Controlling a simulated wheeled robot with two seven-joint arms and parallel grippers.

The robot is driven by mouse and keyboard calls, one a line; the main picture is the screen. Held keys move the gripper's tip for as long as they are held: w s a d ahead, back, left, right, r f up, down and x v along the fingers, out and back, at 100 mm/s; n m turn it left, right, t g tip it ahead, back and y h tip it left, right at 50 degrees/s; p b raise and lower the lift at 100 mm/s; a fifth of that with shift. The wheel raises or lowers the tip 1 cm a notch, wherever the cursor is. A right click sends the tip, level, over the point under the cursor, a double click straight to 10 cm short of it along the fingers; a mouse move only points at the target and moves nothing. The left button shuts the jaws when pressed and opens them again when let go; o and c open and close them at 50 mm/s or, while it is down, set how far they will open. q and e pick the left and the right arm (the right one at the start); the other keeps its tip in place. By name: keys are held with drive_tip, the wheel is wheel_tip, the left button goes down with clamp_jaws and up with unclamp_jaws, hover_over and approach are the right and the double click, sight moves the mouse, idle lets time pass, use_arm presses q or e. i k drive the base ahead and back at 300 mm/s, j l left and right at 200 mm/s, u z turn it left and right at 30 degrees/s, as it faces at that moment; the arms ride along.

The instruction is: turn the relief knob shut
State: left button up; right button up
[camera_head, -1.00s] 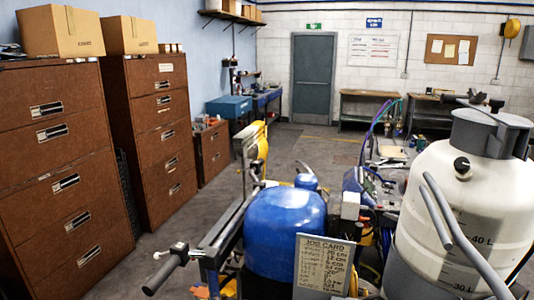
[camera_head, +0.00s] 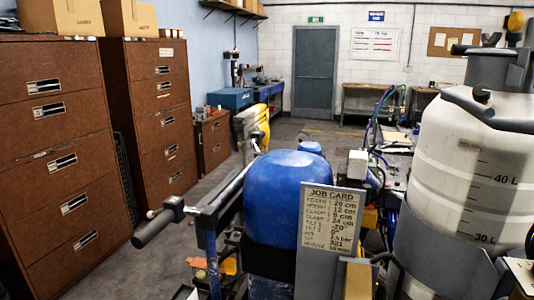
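The line striper fills the lower middle and right. It has a blue rounded tank or cover (camera_head: 287,195), a job card (camera_head: 331,220) and a white paint tank (camera_head: 450,165) with litre marks. A small dark round part (camera_head: 482,97) shows high on the white tank, behind a grey bar. I cannot tell whether it is the relief knob, and no other knob is clear. Neither of my grippers can be made out.
A black-gripped handlebar (camera_head: 155,228) juts out left of the blue tank. Brown drawer cabinets (camera_head: 52,150) line the left side. Open grey floor (camera_head: 180,258) lies between them and the striper. A grey door (camera_head: 314,72) and workbenches stand at the back.

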sight(482, 92)
drive_tip(key=z, duration=1.25)
